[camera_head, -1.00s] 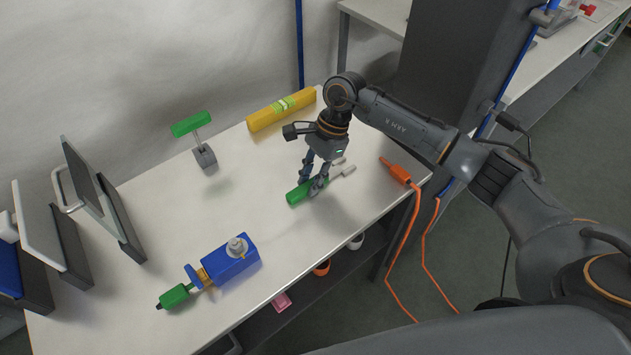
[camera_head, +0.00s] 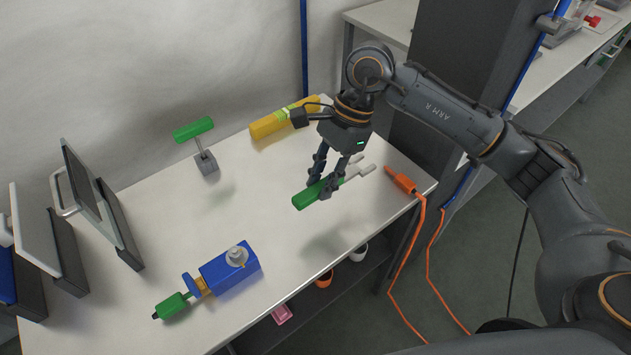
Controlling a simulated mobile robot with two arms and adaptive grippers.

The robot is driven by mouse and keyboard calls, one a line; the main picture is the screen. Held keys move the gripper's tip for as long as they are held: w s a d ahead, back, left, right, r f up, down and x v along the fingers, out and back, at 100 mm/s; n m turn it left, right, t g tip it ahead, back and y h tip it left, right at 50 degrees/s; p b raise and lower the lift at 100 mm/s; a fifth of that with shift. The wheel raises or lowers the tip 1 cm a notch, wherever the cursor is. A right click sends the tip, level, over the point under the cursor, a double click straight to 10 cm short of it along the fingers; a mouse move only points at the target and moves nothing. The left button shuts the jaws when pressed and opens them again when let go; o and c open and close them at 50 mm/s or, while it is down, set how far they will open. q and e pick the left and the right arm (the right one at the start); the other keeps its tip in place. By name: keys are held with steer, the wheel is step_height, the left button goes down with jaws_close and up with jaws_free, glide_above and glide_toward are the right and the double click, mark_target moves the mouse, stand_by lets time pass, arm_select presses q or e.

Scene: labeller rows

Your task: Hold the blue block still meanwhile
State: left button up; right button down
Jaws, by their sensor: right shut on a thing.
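The blue block (camera_head: 220,276) lies on the table near its front edge, with a grey round knob on top. A brass-coloured piece, a blue flange and a green grip (camera_head: 171,305) extend from its left end. No gripper touches it. My right gripper (camera_head: 323,186) is shut on the handle of a green-handled tool (camera_head: 303,200). The tool's pale, forked-looking end points right, and it hangs above the table with a shadow below. My left gripper is not in view.
A yellow level-like bar (camera_head: 270,124) lies behind my right gripper. A green-topped grey stand (camera_head: 206,163) stands at the back. Upright dark panels (camera_head: 90,195) fill the left. An orange plug (camera_head: 400,180) and cable lie at the right edge. The table's middle is clear.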

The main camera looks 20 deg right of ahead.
steer(key=s+r+b, duration=0.1)
steer(key=s+r, duration=0.2)
steer(key=s, duration=0.5)
steer(key=shift+a+r, duration=0.1)
steer(key=shift+r, duration=0.05)
